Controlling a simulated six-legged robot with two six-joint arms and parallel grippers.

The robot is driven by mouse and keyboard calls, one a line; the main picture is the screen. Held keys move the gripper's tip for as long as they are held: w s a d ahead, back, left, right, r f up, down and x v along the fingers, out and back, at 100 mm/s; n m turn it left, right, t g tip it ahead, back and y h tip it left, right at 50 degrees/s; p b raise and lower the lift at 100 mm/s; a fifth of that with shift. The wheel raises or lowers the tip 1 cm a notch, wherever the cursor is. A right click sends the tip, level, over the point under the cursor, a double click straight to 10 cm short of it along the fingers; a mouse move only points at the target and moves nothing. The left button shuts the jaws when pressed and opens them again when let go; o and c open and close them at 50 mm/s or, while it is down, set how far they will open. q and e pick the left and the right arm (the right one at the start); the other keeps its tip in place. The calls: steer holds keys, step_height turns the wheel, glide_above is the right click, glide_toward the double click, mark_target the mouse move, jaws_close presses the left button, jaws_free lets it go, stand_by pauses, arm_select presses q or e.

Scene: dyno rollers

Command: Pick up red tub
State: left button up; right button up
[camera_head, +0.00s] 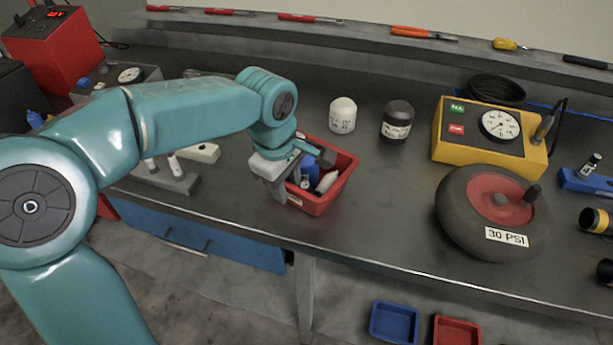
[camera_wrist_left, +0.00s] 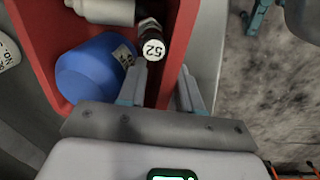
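The red tub (camera_head: 318,206) stands on the grey bench near its front edge. It holds a blue container (camera_wrist_left: 92,72), a dark bottle with a white cap marked 52 (camera_wrist_left: 152,48) and a white bottle (camera_head: 327,182). My left gripper (camera_head: 276,190) is at the tub's near left side in the head view. In the left wrist view my left gripper (camera_wrist_left: 161,72) is open, with one finger inside the tub (camera_wrist_left: 178,42) and the other outside its wall. I cannot tell whether either finger touches the wall. My right gripper is in neither view.
A white jar (camera_head: 342,115) and a black jar (camera_head: 397,121) stand behind the tub. A yellow gauge box (camera_head: 465,150) and a round dark wheel (camera_head: 459,215) are to the right. Blue (camera_head: 394,322) and red (camera_head: 457,331) trays lie below the bench. The bench between tub and wheel is clear.

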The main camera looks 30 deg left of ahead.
arm_select(q)
step_height(320, 180, down, 2)
steer(key=shift+a+f, duration=0.1)
steer(key=shift+w+f, duration=0.1)
steer(key=shift+w, duration=0.05)
jaws_close()
steer(key=shift+r, duration=0.25)
